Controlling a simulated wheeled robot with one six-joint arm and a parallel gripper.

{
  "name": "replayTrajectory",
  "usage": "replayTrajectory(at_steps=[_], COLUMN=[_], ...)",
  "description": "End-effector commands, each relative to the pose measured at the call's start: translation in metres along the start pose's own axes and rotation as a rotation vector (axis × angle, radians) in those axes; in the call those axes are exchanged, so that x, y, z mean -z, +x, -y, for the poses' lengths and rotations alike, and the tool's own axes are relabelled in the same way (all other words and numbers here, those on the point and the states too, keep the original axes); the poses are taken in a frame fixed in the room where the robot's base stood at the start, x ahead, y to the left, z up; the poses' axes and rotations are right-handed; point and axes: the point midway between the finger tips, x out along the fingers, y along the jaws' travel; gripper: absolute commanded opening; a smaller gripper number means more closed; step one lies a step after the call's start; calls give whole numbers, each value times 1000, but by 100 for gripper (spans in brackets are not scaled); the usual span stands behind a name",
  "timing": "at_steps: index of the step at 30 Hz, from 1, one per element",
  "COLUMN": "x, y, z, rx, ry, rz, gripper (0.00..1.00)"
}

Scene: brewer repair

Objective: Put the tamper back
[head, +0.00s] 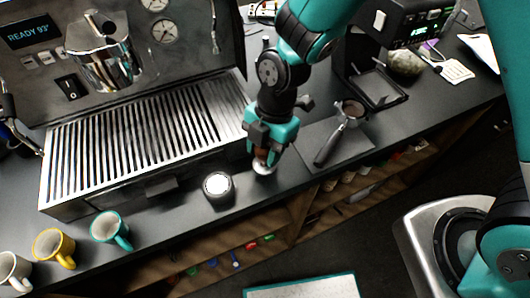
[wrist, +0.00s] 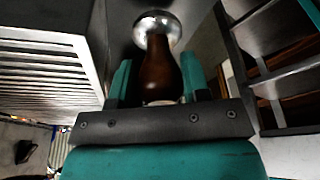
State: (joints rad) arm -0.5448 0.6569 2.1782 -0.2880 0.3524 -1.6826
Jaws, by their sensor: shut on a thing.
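The tamper (wrist: 160,72) has a dark brown wooden handle and a round shiny metal base. My gripper (wrist: 159,84) is shut on the handle in the wrist view, with the metal base beyond the fingertips. In the head view my gripper (head: 268,145) points down over the counter near its front edge, and the tamper's metal base (head: 262,167) shows just below the fingers. I cannot tell whether the base touches the counter. A small dark round holder with a pale top (head: 218,186) stands just left of the tamper, apart from it.
The espresso machine's slatted drip tray (head: 150,135) lies to the left. A portafilter (head: 342,130) rests on a dark mat (head: 352,152) to the right. Several mugs, including a teal one (head: 110,229), stand at the lower left. Open shelves (head: 250,235) lie below the counter edge.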

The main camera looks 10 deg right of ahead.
Motion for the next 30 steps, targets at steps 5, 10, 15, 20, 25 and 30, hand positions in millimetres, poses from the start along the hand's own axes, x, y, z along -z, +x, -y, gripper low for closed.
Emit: replayTrajectory(at_steps=[5,10,15,20,25,30], x=[-7,-8,-8,-9,-9,-8], y=[23,26,28,29,29,26], z=[0,0,0,0,0,0], rx=[3,-1,0,0,0,0], ry=[3,2,2,3,3,3], rz=[-1,0,0,0,0,0], gripper=[5,5,5,61,68,68])
